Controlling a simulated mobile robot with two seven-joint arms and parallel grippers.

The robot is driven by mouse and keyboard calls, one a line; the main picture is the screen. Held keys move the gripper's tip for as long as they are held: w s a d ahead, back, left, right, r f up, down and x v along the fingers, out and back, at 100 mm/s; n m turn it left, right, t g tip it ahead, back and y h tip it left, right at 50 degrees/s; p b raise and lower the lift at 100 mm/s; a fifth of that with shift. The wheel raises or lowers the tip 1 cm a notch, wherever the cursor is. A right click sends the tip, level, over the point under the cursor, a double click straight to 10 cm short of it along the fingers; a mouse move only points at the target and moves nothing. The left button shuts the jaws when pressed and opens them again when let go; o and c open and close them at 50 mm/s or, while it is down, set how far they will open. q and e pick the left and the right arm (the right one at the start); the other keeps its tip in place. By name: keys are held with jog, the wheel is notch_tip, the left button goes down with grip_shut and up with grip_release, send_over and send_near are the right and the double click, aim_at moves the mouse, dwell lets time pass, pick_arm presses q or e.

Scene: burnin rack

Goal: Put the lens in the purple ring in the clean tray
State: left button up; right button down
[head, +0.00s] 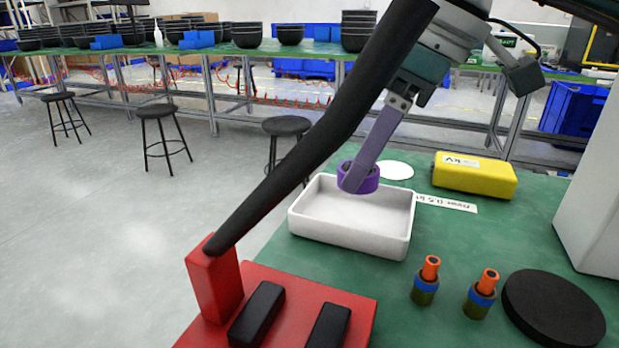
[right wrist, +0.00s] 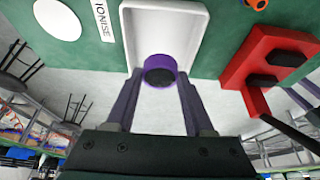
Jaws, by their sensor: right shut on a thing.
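The lens in the purple ring (head: 346,181) is a short purple cylinder with a dark face; it also shows in the right wrist view (right wrist: 160,66). My right gripper (head: 364,172) is shut on it, with one finger on each side of the ring in the right wrist view (right wrist: 160,82). The ring is over the back part of a white open tray (head: 350,239), which looks empty; I cannot tell how high above its floor the ring is. The tray also shows in the right wrist view (right wrist: 133,28). My left gripper is not in view.
A red base (head: 262,339) with black blocks and a long slanting black bar (head: 330,130) stands in front. Two orange-topped cylinders (head: 425,284), a black disc (head: 553,308), a yellow box (head: 474,177), a white disc (head: 398,170) and a paper label (head: 446,203) lie on the green table.

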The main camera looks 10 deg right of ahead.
aim_at(360, 220)
notch_tip(360, 220, down, 5)
jog(key=shift+r+b, duration=0.1)
jog(key=shift+b, duration=0.45)
jog(key=shift+w, duration=0.1)
jog(key=shift+c, duration=1.4)
grip_release()
jog(key=p+v, duration=0.3)
jog(key=v, duration=0.9)
